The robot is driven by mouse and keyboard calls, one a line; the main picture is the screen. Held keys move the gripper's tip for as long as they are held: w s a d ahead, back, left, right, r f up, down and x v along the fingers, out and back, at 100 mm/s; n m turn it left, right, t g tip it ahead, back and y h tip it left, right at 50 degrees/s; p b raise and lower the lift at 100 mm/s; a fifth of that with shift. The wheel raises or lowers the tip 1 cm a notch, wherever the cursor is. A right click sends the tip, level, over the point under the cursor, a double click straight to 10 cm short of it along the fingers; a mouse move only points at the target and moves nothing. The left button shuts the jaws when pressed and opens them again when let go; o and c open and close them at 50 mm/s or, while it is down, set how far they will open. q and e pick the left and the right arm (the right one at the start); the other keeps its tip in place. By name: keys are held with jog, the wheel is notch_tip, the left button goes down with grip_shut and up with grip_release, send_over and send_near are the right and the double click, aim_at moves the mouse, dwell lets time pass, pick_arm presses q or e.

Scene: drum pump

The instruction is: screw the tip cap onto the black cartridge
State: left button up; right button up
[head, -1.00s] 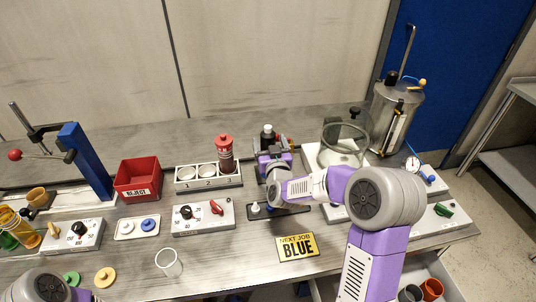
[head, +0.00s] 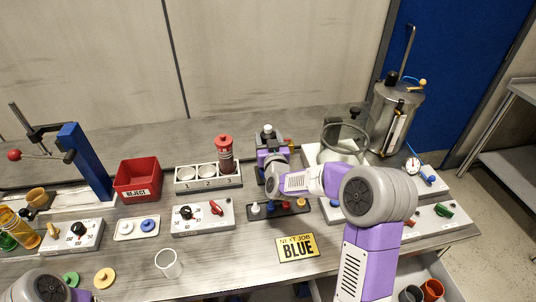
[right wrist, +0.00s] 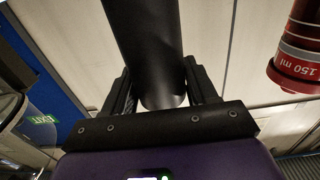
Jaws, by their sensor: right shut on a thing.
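My right gripper (head: 268,154) is shut on the black cartridge (head: 267,138), behind the small dark tray. A pale piece shows on the cartridge's top. In the right wrist view the cartridge (right wrist: 145,45) is a smooth black cylinder between the two fingers of my right gripper (right wrist: 160,88).
A red cartridge (head: 225,155) stands in the numbered rack (head: 208,183). A red REJECT bin (head: 138,180), a control box with a red switch (head: 203,218) and a yellow NEXT JOB BLUE sign (head: 297,247) are near. A metal drum pump (head: 393,120) stands at right.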

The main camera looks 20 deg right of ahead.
grip_shut()
jog(key=shift+r, duration=0.15)
notch_tip(320, 180, up, 10)
jog(key=p, duration=0.3)
dwell(0.4)
